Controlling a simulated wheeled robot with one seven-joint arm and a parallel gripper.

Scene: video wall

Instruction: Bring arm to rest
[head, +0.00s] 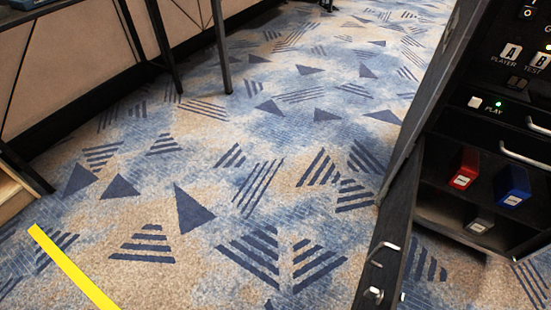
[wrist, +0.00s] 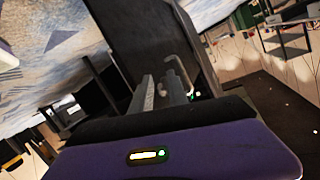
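My gripper (wrist: 160,88) shows in the wrist view beyond its purple body, which carries a small lit strip. Its two grey fingers stand close together. I cannot make out whether a gap lies between them, and no object is clearly held. A dark panel rises just behind the fingers, with a pale bent handle (wrist: 180,72) close to the right finger. I cannot tell whether they touch. My arm and gripper do not show in the head view.
In the head view, a black cabinet (head: 455,120) stands at right, its door (head: 385,225) swung open. A red box (head: 464,167), a blue box (head: 513,185) and a grey box (head: 479,220) sit inside. Table legs (head: 221,45) stand upper left. Patterned carpet (head: 290,130) between is clear; yellow tape (head: 72,268) lies lower left.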

